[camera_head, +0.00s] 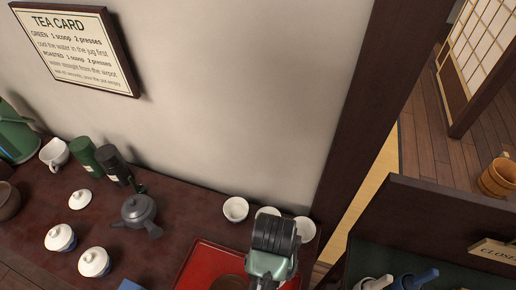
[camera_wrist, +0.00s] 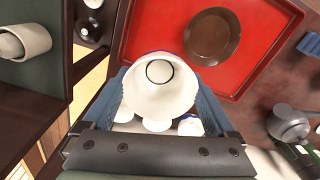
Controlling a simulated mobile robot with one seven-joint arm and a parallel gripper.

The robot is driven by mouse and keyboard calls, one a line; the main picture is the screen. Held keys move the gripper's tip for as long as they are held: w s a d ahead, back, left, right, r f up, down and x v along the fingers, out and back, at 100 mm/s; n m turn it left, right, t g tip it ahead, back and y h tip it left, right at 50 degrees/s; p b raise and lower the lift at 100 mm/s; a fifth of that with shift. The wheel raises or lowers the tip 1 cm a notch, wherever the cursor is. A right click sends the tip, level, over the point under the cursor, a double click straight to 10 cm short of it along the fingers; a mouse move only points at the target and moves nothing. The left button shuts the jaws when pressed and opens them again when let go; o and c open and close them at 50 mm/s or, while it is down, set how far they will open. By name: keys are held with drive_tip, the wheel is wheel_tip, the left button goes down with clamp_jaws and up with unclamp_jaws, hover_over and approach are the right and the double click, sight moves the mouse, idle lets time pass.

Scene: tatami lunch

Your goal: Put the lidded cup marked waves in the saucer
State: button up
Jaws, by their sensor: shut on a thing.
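My gripper (camera_head: 270,262) is shut on a white lidded cup (camera_wrist: 160,95), which fills the space between its two blue fingers (camera_wrist: 158,82) in the wrist view. The lid has a round ring on top and a trace of blue shows at the far rim; I cannot make out the mark. In the head view the cup is hidden behind my gripper. A brown round saucer (camera_wrist: 213,37) lies empty on the red tray (camera_wrist: 140,30), beyond the cup and to its right in the wrist view. Its edge shows in the head view (camera_head: 229,284), left of my gripper.
Two more lidded cups (camera_head: 60,238) (camera_head: 94,262) with blue bands stand at the left, near a loose lid (camera_head: 80,200) and a dark teapot (camera_head: 139,211). White cups (camera_head: 235,208) stand by the wall behind my gripper. A dark partition (camera_head: 430,220) rises at the right.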

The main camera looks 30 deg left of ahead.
drive_tip(key=s+a+n, duration=0.6)
drive_tip(key=s+a, duration=0.1)
drive_tip(key=f, duration=0.6)
drive_tip(key=shift+s+a+f, duration=0.1)
drive_tip(key=shift+s, duration=0.25)
drive_tip(key=shift+f, duration=2.15)
drive_tip(key=shift+f, duration=0.15)
drive_tip(key=o, duration=1.1)
